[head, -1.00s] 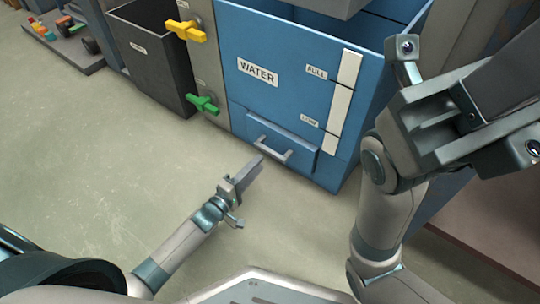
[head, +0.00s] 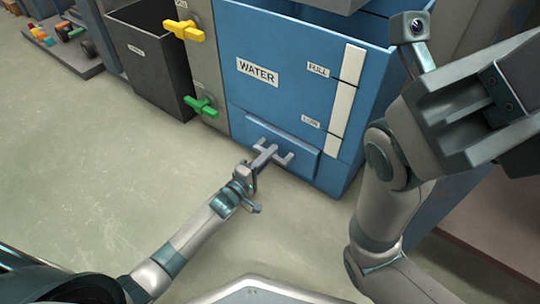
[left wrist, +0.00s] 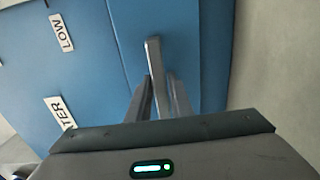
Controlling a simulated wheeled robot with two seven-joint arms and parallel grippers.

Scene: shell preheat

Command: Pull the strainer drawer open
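The strainer drawer (head: 297,158) is a blue panel low on the front of the water tank. It sits flush in the tank. A grey bar handle (head: 287,160) sticks out from its face. My left gripper (head: 264,158) is at the handle in the head view. In the left wrist view its two fingers (left wrist: 158,97) stand on either side of the handle bar (left wrist: 153,58), with narrow gaps, so it looks open around the bar. My right gripper (head: 462,118) is raised at the upper right, away from the drawer; its finger opening is unclear.
The blue water tank (head: 290,70) carries WATER, FULL and LOW labels. Yellow (head: 184,29) and green (head: 201,105) valve handles sit on the grey panel to its left. A dark bin (head: 150,65) stands further left. The floor (head: 100,160) in front is clear.

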